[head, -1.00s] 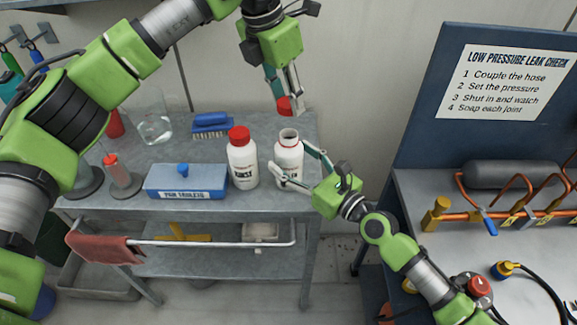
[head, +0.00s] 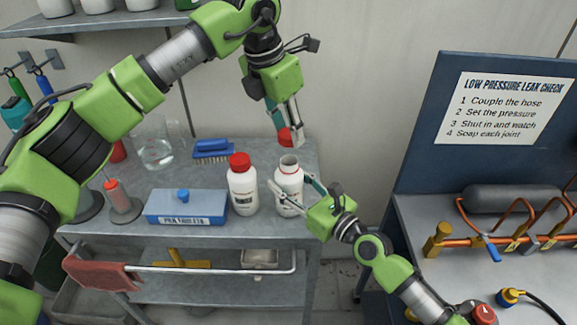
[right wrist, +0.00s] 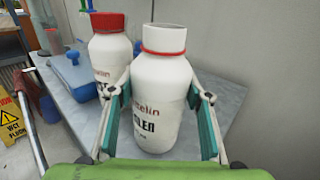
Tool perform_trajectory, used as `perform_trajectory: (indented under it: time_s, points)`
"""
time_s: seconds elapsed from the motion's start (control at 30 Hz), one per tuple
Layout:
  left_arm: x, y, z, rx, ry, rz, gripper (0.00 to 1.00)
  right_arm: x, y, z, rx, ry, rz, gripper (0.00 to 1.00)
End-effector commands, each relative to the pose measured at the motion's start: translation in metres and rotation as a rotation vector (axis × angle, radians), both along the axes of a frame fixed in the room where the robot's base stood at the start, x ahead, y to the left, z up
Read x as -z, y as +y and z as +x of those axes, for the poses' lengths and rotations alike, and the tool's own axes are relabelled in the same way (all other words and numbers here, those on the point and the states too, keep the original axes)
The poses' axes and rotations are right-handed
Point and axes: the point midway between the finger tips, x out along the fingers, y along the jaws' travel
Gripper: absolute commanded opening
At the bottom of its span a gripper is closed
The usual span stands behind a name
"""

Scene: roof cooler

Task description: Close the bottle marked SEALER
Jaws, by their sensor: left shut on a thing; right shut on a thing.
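A white bottle with an open mouth (head: 289,180) stands upright on the cart top. It also shows in the right wrist view (right wrist: 163,85), with a red ring on its neck and a label only partly readable. My right gripper (head: 294,195) is shut around its body from the right. My left gripper (head: 284,128) points down above this bottle and is shut on a red cap (head: 286,138). The cap is just above the open mouth, with a small gap showing.
A second white bottle with a red cap (head: 243,185) stands close on the left. A blue box (head: 187,207), a blue brush (head: 212,150) and a glass beaker (head: 157,152) share the cart (head: 250,229). A bench with pipework (head: 470,240) is at right.

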Motion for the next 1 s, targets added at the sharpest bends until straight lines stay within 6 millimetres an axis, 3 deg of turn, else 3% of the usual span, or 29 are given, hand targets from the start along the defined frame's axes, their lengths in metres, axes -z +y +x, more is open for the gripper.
perform_trajectory:
  time_s: [0.27, 0.77, 1.0]
  points:
    - [0.039, 0.0, -0.001, 0.0, 0.0, -0.006, 0.26, 0.0, 0.0, 0.0, 0.0, 0.0, 0.0, 0.07]
    - [0.04, 0.0, 0.0, 0.0, -0.002, -0.007, 0.26, 0.0, 0.0, 0.0, 0.0, 0.0, 0.0, 0.07]
    - [0.051, 0.0, 0.0, -0.001, 0.0, -0.005, 0.26, 0.0, 0.0, 0.0, 0.0, 0.0, 0.0, 0.07]
